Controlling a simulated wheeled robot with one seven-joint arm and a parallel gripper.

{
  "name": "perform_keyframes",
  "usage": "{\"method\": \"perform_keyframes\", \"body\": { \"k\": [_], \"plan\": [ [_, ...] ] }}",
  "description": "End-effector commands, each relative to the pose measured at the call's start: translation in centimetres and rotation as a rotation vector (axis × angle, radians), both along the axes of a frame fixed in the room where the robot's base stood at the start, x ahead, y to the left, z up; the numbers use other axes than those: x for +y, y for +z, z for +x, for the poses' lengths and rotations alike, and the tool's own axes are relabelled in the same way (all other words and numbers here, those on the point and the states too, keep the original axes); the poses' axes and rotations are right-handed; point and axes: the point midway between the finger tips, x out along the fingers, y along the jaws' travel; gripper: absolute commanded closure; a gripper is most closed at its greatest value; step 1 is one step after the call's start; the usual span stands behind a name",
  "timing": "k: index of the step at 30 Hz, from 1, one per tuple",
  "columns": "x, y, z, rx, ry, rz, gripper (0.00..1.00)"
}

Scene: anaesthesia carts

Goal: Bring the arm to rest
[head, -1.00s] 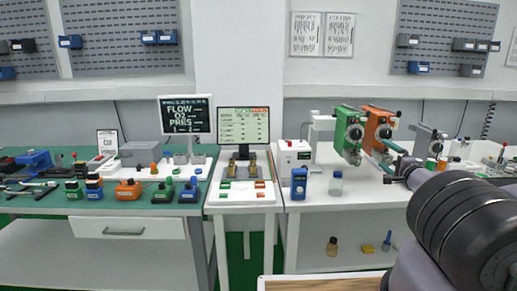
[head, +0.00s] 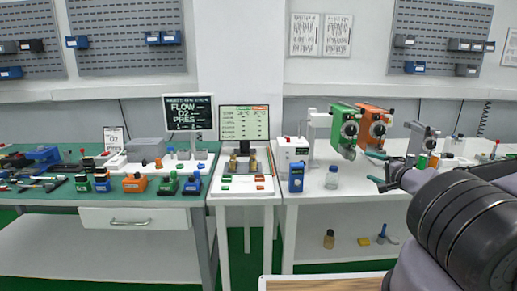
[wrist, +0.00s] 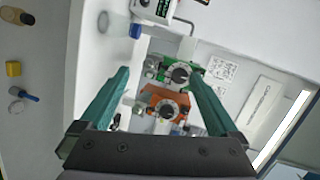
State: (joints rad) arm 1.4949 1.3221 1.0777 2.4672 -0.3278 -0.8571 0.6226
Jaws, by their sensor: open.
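My arm (head: 462,222) reaches in from the right edge of the head view, its dark ringed joint large in front of the right bench. My gripper (head: 371,167) is partly visible at its end, in front of the green and orange vaporizers. In the wrist view my gripper (wrist: 158,76) has two teal fingers spread apart with nothing between them. Beyond the fingers are the green vaporizer (wrist: 177,74) and the orange vaporizer (wrist: 163,103), with a visible gap from the gripper.
The right bench (head: 335,215) carries a blue handheld device (head: 296,178) and a clear bottle (head: 332,177). A centre stand holds a monitor (head: 243,123). The left bench (head: 60,196) holds several coloured blocks. A wooden-topped surface (head: 320,284) is at the bottom edge.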

Motion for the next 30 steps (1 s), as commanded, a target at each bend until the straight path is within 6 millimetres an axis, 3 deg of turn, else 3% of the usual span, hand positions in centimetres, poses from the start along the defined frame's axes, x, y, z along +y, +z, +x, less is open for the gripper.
{"method": "perform_keyframes", "body": {
  "k": [10,14,17,23,30],
  "plan": [
    [4.5,-5.0,-2.4,0.280,0.243,-0.264,0.03],
    [5.1,-6.3,-4.2,0.428,0.342,-0.423,0.03],
    [4.8,-6.2,-5.5,0.528,0.395,-0.542,0.03],
    [3.8,-3.1,-7.4,0.683,0.438,-0.755,0.03],
    [3.8,4.3,-9.3,0.780,0.410,-0.940,0.03]
  ]
}}
